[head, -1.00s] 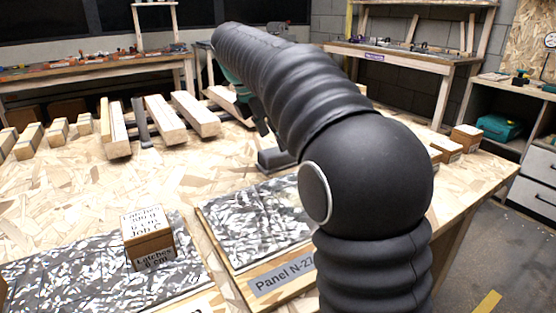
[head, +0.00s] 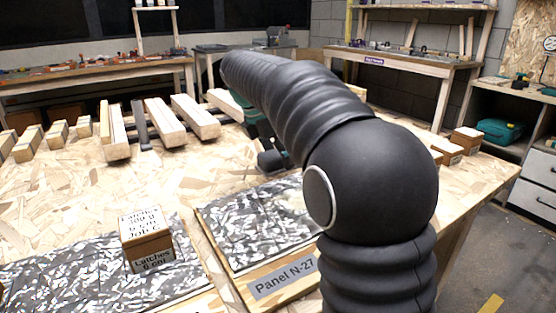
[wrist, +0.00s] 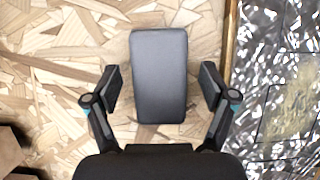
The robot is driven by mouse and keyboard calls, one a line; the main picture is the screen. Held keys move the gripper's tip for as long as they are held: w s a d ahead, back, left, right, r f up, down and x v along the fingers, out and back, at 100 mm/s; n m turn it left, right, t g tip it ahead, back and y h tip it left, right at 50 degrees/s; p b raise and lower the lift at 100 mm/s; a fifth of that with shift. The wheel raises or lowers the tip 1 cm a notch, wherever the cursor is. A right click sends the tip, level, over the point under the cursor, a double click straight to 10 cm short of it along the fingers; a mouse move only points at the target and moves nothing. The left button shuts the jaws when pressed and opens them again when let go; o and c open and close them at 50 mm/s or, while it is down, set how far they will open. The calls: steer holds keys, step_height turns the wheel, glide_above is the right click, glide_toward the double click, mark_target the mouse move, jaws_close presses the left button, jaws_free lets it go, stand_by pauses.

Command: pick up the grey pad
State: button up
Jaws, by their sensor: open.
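The grey pad (wrist: 160,62) lies on the chipboard bench top (wrist: 60,58), a dark grey block with rounded corners. In the wrist view it is upright in the picture, and its near end lies between the two fingers of my gripper (wrist: 161,88). The fingers are spread, with a gap on each side of the pad, and do not touch it. In the head view my gripper (head: 271,157) is low over the bench, beyond my arm, and the pad is hard to tell apart from it there.
A foil-faced panel (wrist: 275,125) lies right of the pad; its label shows in the head view (head: 283,279). A labelled latches box (head: 146,240) stands on another foil panel. Wooden blocks (head: 160,120) and a dark bar (head: 141,125) lie left of my gripper.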

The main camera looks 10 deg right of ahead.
steer(key=shift+f, duration=0.15)
steer(key=c, duration=1.3)
steer(key=shift+o, duration=0.2)
step_height(320, 180, up, 5)
steer(key=shift+p, duration=0.5)
steer(key=s+d+r, duration=0.3)
steer(key=d+r, duration=0.3)
steer(key=d, duration=0.5)
steer(key=shift+d+r+p, duration=0.15)
steer(key=shift+r+p, duration=0.15)
steer(key=shift+p, duration=0.15)
steer(key=shift+s, duration=0.1)
